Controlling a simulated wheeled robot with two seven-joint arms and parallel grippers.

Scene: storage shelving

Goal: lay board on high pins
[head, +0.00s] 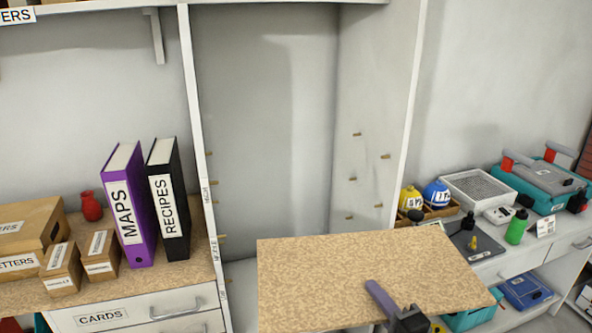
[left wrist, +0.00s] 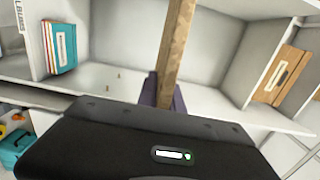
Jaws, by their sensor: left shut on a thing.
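The speckled tan board (head: 350,275) is held roughly flat in front of the open bay, its right end over the right-hand counter side. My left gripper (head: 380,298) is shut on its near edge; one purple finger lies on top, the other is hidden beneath. In the left wrist view the board (left wrist: 179,40) shows edge-on between the purple fingers (left wrist: 163,92). Wooden pins stick out of the bay's right wall, an upper one (head: 356,134) and lower ones (head: 352,179). The left upright has a pin (head: 209,153) above the HIGH label (head: 206,190). The board is apart from the visible pins.
The bay's left upright (head: 196,100) and right side panel (head: 375,60) bound the empty space. Purple MAPS (head: 125,190) and black RECIPES (head: 170,195) binders stand left.

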